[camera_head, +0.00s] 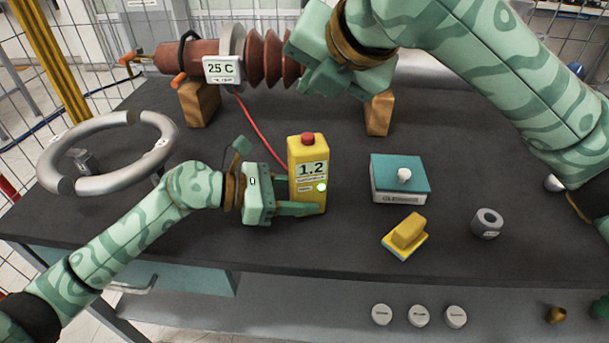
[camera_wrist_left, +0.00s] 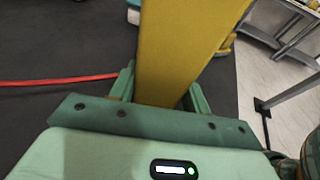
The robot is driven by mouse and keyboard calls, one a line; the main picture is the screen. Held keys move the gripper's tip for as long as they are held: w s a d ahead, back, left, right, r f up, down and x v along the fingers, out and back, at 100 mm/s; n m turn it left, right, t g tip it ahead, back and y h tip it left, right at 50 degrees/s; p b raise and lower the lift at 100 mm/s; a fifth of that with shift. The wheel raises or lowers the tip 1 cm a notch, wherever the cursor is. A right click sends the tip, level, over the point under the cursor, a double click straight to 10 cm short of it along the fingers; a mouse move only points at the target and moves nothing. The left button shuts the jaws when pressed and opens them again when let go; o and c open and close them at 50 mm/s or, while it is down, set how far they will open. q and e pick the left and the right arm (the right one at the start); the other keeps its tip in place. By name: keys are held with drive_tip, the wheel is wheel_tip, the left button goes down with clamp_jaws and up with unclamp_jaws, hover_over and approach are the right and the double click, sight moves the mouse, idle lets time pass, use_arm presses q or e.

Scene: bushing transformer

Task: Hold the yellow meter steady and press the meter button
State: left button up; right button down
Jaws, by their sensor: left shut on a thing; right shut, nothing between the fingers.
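The yellow meter (camera_head: 308,172) stands upright on the dark table, with a display reading 1.2, a lit green light and a red button (camera_head: 308,139) on its top. My left gripper (camera_head: 300,196) is shut on the meter's lower body from the left. The left wrist view shows the yellow meter (camera_wrist_left: 185,45) between its two fingers. My right gripper (camera_head: 325,70) is high at the top middle, in front of the brown bushing, above and apart from the meter. Its fingertips are hard to make out.
The ribbed brown bushing (camera_head: 262,58) rests on wooden blocks (camera_head: 200,103) behind. A red cable (camera_head: 262,135) runs behind the meter.

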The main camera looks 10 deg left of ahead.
use_arm(q)
drive_tip(key=o, duration=0.9)
drive_tip(key=shift+c, duration=0.2)
drive_tip(key=v, duration=0.7)
drive_tip(key=shift+a, duration=0.25)
drive_tip(key=shift+s, duration=0.1)
